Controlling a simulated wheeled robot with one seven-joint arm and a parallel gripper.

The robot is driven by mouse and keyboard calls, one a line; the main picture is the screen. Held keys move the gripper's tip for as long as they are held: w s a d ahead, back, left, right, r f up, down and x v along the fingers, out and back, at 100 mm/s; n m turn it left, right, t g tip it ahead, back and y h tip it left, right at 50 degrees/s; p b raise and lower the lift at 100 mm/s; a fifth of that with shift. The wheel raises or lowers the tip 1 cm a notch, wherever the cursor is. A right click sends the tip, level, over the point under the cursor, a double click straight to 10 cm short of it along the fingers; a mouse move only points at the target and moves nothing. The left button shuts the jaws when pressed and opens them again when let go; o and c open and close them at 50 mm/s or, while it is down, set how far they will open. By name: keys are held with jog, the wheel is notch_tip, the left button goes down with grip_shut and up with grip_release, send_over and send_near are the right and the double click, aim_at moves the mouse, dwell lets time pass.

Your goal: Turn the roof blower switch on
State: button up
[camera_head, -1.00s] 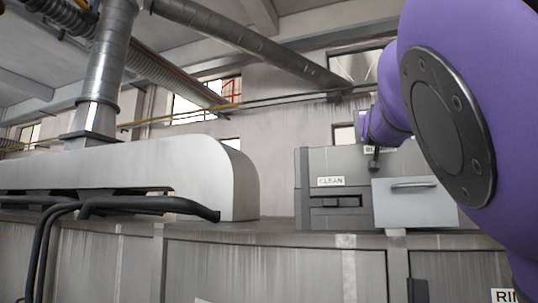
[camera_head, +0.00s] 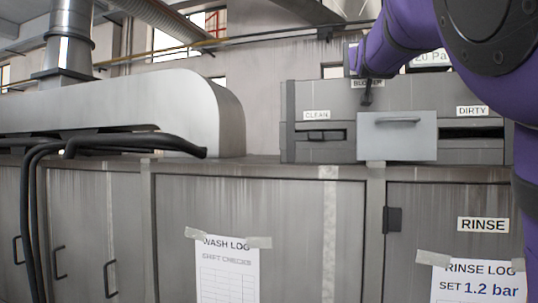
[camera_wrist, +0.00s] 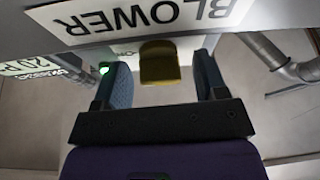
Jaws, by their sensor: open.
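In the wrist view, a yellow switch lever (camera_wrist: 160,64) stands between the two spread fingers of my gripper (camera_wrist: 163,75). A gap shows on both sides of the lever, and contact is not visible. The white BLOWER label (camera_wrist: 140,18) appears upside down above it. A partly hidden ON label (camera_wrist: 124,52) lies behind the lever. A green light (camera_wrist: 104,70) shows by the left finger. In the head view, the BLOWER label (camera_head: 367,83) sits on the top of the grey cabinet, near the end of my purple arm. My gripper is hard to make out there.
The grey cabinet (camera_head: 325,97) has CLEAN and DIRTY slots and a pale handled panel (camera_head: 397,138). A 20 Pa sign (camera_head: 430,59) is behind my arm. A rounded metal hood (camera_head: 215,110) with black hoses (camera_head: 130,140) is at left. WASH LOG (camera_head: 226,270) and RINSE LOG (camera_head: 478,280) sheets hang below.

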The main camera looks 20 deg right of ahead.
jog(key=n+y, duration=0.1)
jog(key=n, duration=0.2)
jog(key=n+t+y, duration=0.1)
jog(key=n+y, duration=0.1)
jog(key=n, duration=0.1)
jog(key=shift+n, duration=0.4)
jog(key=shift+n+y, duration=0.9)
jog(key=shift+n, duration=0.8)
jog(key=shift+n+y, duration=0.4)
jog(key=shift+n, duration=0.4)
jog(key=shift+s+r+n+g+y, duration=0.1)
jog(key=shift+n+g+y, duration=0.25)
jog(key=shift+n, duration=0.9)
jog(key=shift+r+n+g+y, duration=0.15)
jog(key=shift+n+y, duration=0.4)
jog(key=shift+n, duration=0.7)
jog(key=shift+d+n+g+y, duration=0.1)
jog(key=shift+n+g+y, duration=0.5)
jog(key=shift+n, duration=1.5)
jog(key=shift+h, duration=0.3)
